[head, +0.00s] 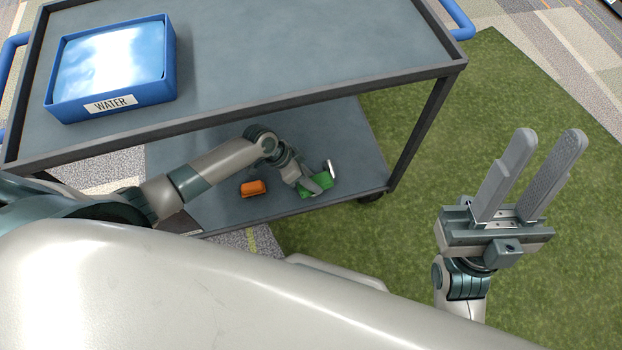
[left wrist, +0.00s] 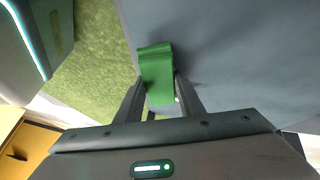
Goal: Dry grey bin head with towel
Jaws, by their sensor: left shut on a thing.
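My left gripper (head: 309,184) reaches down to the cart's lower shelf and is shut on a green thing (head: 320,186). In the left wrist view the green thing (left wrist: 156,70) sits between the two fingers with its upper end folded over; I cannot tell for sure whether it is a towel. A small pale, shiny piece (head: 330,168) stands up beside it. My right gripper (head: 547,140) is open and empty, held up at the right over the green carpet. I see no grey bin and no club head that I can make out.
The cart's top shelf (head: 290,50) carries a blue tub labelled WATER (head: 115,98) at the left. An orange thing (head: 253,188) lies on the lower shelf (head: 220,212) left of my left gripper. A cart post (head: 420,130) stands right of it. The green carpet (head: 400,260) is clear.

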